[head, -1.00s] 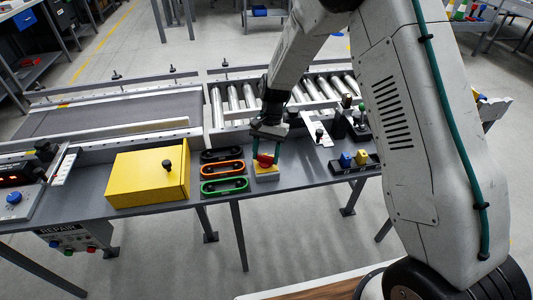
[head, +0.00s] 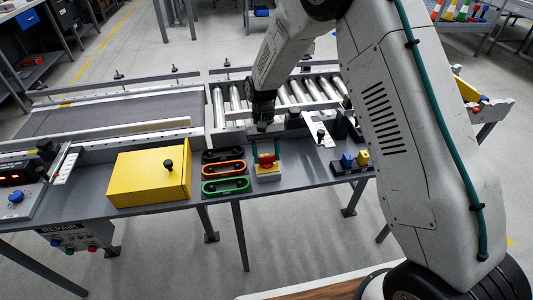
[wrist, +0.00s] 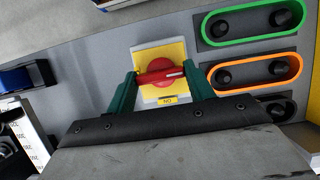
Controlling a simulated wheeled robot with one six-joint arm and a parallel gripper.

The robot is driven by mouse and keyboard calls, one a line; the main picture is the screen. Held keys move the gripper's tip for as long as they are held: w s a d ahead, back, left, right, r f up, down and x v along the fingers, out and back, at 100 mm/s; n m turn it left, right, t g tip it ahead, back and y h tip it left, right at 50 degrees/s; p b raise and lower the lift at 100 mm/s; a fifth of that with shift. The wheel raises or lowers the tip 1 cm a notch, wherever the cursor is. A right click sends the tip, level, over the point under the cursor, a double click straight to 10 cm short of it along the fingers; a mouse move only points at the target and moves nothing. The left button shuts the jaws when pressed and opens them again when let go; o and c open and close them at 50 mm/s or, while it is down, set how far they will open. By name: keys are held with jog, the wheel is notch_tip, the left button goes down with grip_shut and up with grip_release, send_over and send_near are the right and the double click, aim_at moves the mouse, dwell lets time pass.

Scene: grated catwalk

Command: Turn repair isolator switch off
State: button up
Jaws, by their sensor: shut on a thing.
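The isolator switch is a red rotary handle (wrist: 160,73) on a yellow plate (wrist: 174,50) fixed to a grey box. In the head view, the red handle (head: 267,162) shows near the bench's front edge, right of the oval rings. My gripper (wrist: 160,76), with green fingers, is shut on the red handle, one finger at each end. The handle lies roughly level across the wrist view, between the fingers. A small yellow label (wrist: 168,100) shows on the plate. In the head view, my gripper (head: 266,152) reaches down onto the switch from behind.
Black, orange (head: 223,168) and green (head: 225,186) oval-ringed holders sit close left of the switch. A yellow box (head: 148,175) with a black knob stands farther left. A roller conveyor (head: 235,105) runs behind.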

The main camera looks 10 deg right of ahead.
dwell(0.3)
jog(key=o, duration=1)
jog(key=shift+w+r, duration=0.1)
jog(key=v, duration=0.7)
jog(key=shift+w+r, duration=0.1)
jog(key=shift+r, duration=0.2)
jog(key=s, duration=0.1)
jog(key=s+d, duration=0.1)
jog(key=s, duration=0.1)
jog(key=shift+s+f+n+g, duration=0.15)
jog(key=shift+s+n+g, duration=0.1)
jog(key=shift+n+g, duration=0.05)
jog(key=s+d+r+t, duration=0.2)
jog(key=s+d+r, duration=0.2)
jog(key=s+r, duration=0.3)
jog(key=s+d+r+t, duration=0.2)
jog(key=s+d+r, duration=0.3)
jog(key=s, duration=0.9)
jog(key=s+d+r+t, duration=0.2)
jog(key=s+d+r, duration=0.2)
jog(key=s+r, duration=0.6)
jog(key=shift+s+d+r+m+t, duration=0.3)
jog(key=shift+s+r+m, duration=0.1)
jog(key=shift+s, duration=0.2)
